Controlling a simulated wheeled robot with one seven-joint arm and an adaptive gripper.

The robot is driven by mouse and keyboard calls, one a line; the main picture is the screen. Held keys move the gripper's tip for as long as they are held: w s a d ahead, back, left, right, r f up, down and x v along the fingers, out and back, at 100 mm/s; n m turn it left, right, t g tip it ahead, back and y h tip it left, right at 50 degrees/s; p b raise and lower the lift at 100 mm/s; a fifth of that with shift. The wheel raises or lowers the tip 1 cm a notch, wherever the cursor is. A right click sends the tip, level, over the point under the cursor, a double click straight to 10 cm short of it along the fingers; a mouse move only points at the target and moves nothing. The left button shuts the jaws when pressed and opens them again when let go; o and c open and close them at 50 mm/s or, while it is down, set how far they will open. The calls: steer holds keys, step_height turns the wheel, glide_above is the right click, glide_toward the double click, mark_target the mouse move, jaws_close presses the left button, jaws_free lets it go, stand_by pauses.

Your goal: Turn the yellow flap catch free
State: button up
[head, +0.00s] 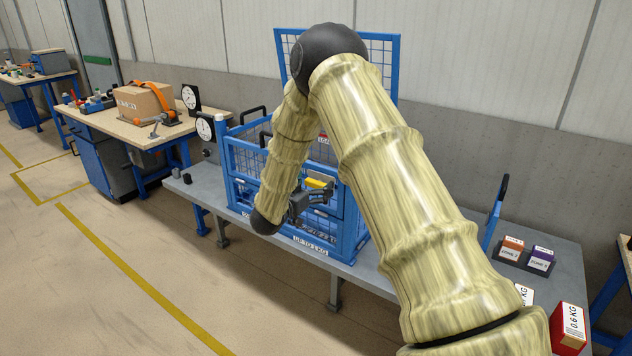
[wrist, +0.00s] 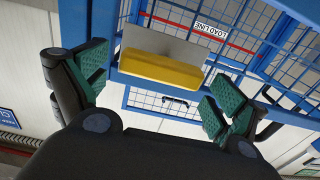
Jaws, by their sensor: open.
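The yellow flap catch (wrist: 160,70) is a yellow bar below a plain grey plate, on the blue frame of the cage in the wrist view. In the head view the yellow catch (head: 317,183) shows small at the cage front, beside my gripper (head: 310,197). In the wrist view my gripper (wrist: 150,98) is open, with one green-padded finger to the left of the catch and one to the right. The catch lies between and beyond the fingers, and I see no finger touching it. The blue mesh cage (head: 245,160) stands on the grey bench; my arm hides part of it.
The grey bench (head: 205,190) carries the cage. A red box (head: 570,325) and a tray with orange and purple blocks (head: 525,257) are at its right. Dial gauges (head: 205,128) stand left of the cage. A side table holds a cardboard box (head: 145,103). Floor in front is clear.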

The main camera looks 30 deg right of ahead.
steer(key=shift+w+d, duration=0.25)
steer(key=shift+d, duration=0.4)
steer(key=shift+c, duration=0.2)
steer(key=c, duration=1)
